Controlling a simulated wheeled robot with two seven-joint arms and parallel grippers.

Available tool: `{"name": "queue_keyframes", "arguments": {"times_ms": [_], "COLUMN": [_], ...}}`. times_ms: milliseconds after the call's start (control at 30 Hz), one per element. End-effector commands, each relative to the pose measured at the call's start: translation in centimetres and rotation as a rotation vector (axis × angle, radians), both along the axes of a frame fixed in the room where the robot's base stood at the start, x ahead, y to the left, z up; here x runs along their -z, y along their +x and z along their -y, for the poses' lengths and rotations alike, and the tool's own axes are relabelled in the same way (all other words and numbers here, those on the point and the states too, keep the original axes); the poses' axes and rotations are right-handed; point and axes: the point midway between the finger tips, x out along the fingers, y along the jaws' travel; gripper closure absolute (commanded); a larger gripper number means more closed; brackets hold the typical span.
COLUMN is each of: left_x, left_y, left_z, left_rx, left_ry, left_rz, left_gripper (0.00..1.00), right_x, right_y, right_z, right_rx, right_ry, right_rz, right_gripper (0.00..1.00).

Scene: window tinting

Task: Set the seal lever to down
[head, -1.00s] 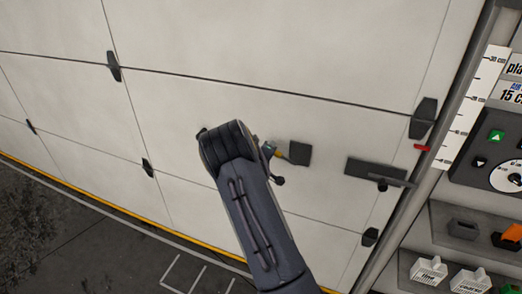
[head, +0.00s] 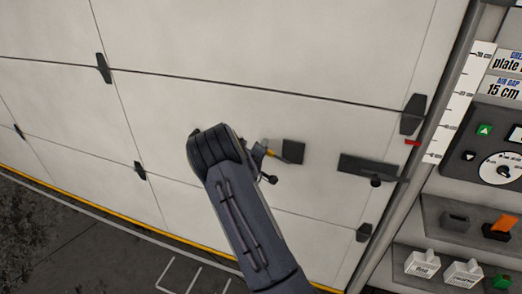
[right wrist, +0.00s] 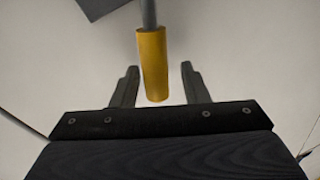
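The seal lever has a yellow grip (head: 270,153) on a grey rod, mounted at a dark square plate (head: 292,151) on the white panelled door. In the head view the grip points left from the plate. In the right wrist view the yellow grip (right wrist: 153,65) hangs from its grey rod between two spread fingers. My right gripper (right wrist: 159,72) is open around the grip, with a gap on both sides. In the head view my right forearm hides most of that gripper (head: 265,168). My left gripper is not in view.
A dark plate with a round knob (head: 374,181) is on the door right of the lever. A red pointer (head: 412,142) sits by a white scale (head: 460,100). A dial panel (head: 503,167) and shelves with small blocks stand at the right edge.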

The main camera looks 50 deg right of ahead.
Motion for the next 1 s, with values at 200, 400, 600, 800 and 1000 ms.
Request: {"name": "queue_keyframes", "arguments": {"times_ms": [200, 400, 600, 800, 1000], "left_x": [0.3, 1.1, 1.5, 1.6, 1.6], "left_y": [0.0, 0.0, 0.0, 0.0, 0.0], "left_z": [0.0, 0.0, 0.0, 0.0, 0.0], "left_rx": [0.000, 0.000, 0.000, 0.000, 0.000], "left_ry": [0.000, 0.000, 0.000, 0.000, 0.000], "left_rz": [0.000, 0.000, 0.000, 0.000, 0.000], "left_gripper": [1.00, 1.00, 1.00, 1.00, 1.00], "right_x": [-0.1, -0.7, -1.2, -1.5, -1.5], "right_y": [-0.4, -1.8, -3.0, -3.4, -3.4], "right_z": [-0.8, -3.9, -6.3, -6.9, -6.9], "right_rx": [0.001, -0.002, -0.001, 0.000, 0.000], "right_ry": [0.000, 0.001, 0.001, 0.000, 0.000], "right_rz": [0.002, 0.002, 0.000, 0.000, 0.000], "right_gripper": [0.59, 0.59, 0.59, 0.59, 0.59]}}
